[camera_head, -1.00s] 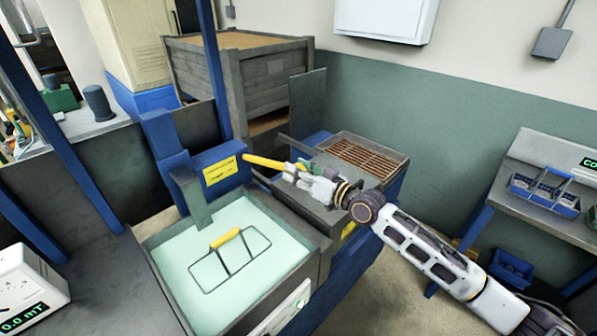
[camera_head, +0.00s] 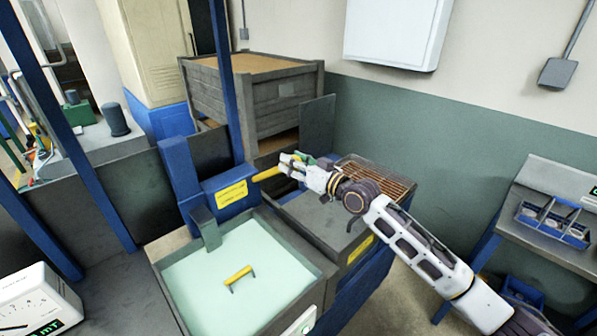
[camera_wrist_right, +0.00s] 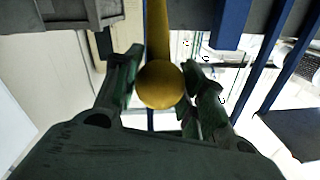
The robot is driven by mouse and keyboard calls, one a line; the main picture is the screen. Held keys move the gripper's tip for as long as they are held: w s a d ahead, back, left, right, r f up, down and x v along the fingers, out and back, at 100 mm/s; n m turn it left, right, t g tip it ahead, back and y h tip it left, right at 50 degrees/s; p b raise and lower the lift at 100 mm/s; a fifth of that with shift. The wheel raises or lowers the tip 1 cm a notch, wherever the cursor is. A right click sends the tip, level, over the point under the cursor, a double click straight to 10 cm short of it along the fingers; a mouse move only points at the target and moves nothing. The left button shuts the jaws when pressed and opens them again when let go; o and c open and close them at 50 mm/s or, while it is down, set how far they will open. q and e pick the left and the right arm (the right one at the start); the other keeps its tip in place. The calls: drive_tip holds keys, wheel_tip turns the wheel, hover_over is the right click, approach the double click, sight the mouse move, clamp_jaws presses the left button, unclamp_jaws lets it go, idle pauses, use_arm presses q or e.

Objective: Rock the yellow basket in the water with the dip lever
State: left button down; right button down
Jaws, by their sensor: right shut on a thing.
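The yellow basket shows only as its yellow handle (camera_head: 238,273) with two short dark uprights standing out of the pale green water (camera_head: 200,275). The rest of it is hidden below the surface. The yellow dip lever (camera_head: 266,174) sticks out from the blue housing behind the tank and tilts up toward its free end. My right gripper (camera_head: 288,166) is shut on the lever near that end. In the right wrist view, the lever's round yellow knob (camera_wrist_right: 160,85) sits between the two dark green fingers. My left gripper is not in view.
The grey tank rim (camera_head: 318,262) surrounds the water. A grey-topped unit with a brown grate (camera_head: 375,185) stands behind right. A blue post (camera_head: 222,80) rises behind the housing.

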drive_tip(key=shift+w+d+r, duration=0.1)
drive_tip(key=shift+r, duration=0.5)
drive_tip(key=c, duration=1.1)
unclamp_jaws()
drive_tip(key=shift+o, duration=1.2)
drive_tip(key=shift+f, duration=0.1)
drive_tip(key=shift+o, duration=0.2)
drive_tip(key=shift+f, duration=0.15)
drive_tip(key=shift+f, duration=0.15)
drive_tip(key=shift+v, duration=0.9)
drive_tip(key=v, duration=1)
